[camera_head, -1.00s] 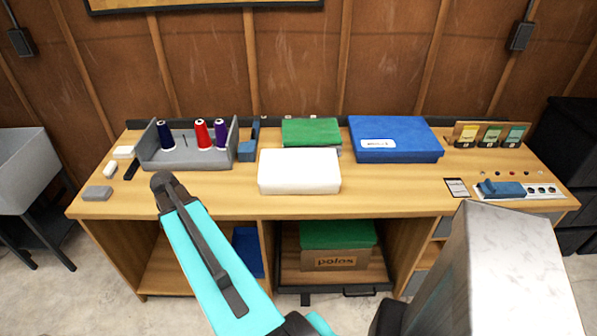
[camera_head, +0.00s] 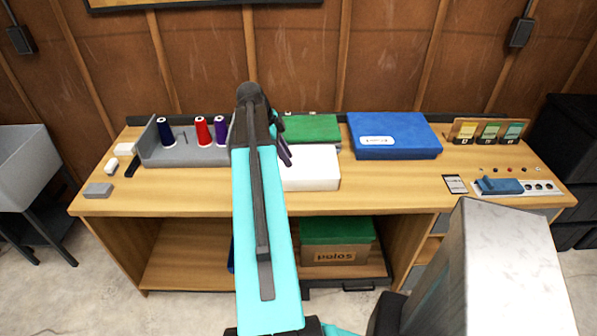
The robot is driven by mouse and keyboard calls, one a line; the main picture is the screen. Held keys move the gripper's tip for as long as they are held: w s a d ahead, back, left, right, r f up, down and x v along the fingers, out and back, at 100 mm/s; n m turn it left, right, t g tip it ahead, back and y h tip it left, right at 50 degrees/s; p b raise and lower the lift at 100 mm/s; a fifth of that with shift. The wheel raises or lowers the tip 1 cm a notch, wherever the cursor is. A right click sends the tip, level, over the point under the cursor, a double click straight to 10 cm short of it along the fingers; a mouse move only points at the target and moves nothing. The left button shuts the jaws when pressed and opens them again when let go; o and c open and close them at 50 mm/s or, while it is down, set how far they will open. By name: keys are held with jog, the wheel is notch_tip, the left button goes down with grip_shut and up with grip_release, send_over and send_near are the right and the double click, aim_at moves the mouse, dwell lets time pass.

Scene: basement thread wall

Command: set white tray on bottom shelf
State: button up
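A white block-like thing (camera_head: 312,172), the only large white item on the bench, lies at the front middle of the bench top. I cannot tell whether it is a tray. My gripper (camera_head: 285,150) is at the end of the raised turquoise arm, over or beside its left end. The arm hides that end, and I cannot tell whether they touch. The finger opening is hard to see. The bottom shelf (camera_head: 178,262) under the bench has bare wood on the left; the arm covers its middle.
A grey open tray (camera_head: 180,158) with several thread spools stands left of my arm. A green item (camera_head: 310,128) and a blue box (camera_head: 394,137) lie behind and right. A green-topped cardboard box (camera_head: 335,256) sits below on the right, beside a divider.

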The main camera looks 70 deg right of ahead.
aim_at(303, 180)
jog(key=shift+s, duration=0.15)
jog(key=p+x, duration=0.2)
jog(key=x, duration=0.6)
jog(key=shift+f, duration=0.25)
dwell(0.4)
jog(key=shift+d, duration=0.1)
jog(key=shift+s, duration=0.1)
jog(key=shift+p+x, duration=1.1)
jog(key=shift+x, duration=0.3)
jog(key=shift+p+x, duration=0.35)
jog(key=shift+x, duration=0.85)
jog(key=shift+d+r, duration=0.1)
jog(key=shift+d, duration=0.05)
grip_shut()
